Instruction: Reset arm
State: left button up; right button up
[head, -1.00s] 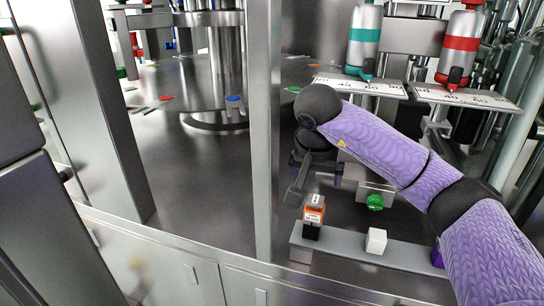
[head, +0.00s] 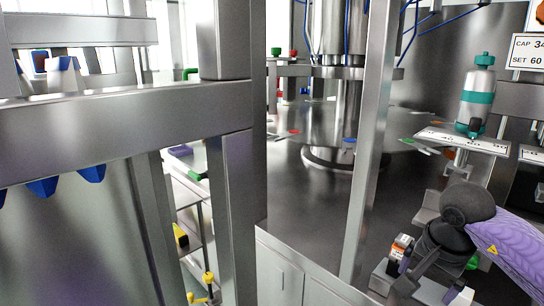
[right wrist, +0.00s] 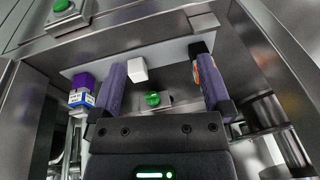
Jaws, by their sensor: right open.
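My right arm comes in at the lower right of the head view. Its gripper (head: 402,272) is beside a small orange, white and black block (head: 401,247) on a grey ledge (head: 378,284). In the right wrist view the gripper (right wrist: 158,66) has its two purple-grey fingers wide apart, with nothing clearly held. A white cube (right wrist: 137,70) and a green button (right wrist: 153,99) show between the fingers. The orange block (right wrist: 196,73) shows partly behind the right-hand finger; I cannot tell whether they touch. My left gripper is not in view.
A purple and white block (right wrist: 82,95) sits left of the fingers. A steel post (head: 368,150) stands left of my right arm. A round steel turntable (head: 320,125) is behind it. A teal-banded cylinder (head: 477,95) hangs at the right, above a scale plate (head: 463,140).

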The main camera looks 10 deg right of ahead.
jog(key=a+f+m+y+p, duration=0.1)
jog(key=a+f+m+y, duration=0.95)
jog(key=a, duration=0.35)
notch_tip(320, 180, down, 10)
jog(key=m+t, duration=0.8)
jog(key=m, duration=1.1)
jog(key=s+d+f+m+g+h+p, duration=0.1)
jog(key=s+d+f+m+h, duration=0.3)
jog(key=s+f+m, duration=0.5)
jog(key=s+d+f+m+g+h+p, duration=0.1)
jog(key=s+d+f+m+h, duration=0.3)
jog(key=s+f+m, duration=0.5)
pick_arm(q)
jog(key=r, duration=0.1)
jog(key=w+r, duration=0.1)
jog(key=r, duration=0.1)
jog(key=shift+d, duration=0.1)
pick_arm(e)
jog(key=s+a+f+m+g+h, duration=0.1)
jog(key=s+m+g, duration=0.3)
jog(key=s, duration=0.9)
jog(key=s+a+f+m+g+h, duration=0.1)
jog(key=s+f+m+g, duration=0.3)
jog(key=s, duration=0.9)
jog(key=m+g, duration=0.1)
jog(key=m, duration=0.1)
jog(key=shift+s+m, duration=0.2)
jog(key=shift+m, duration=0.15)
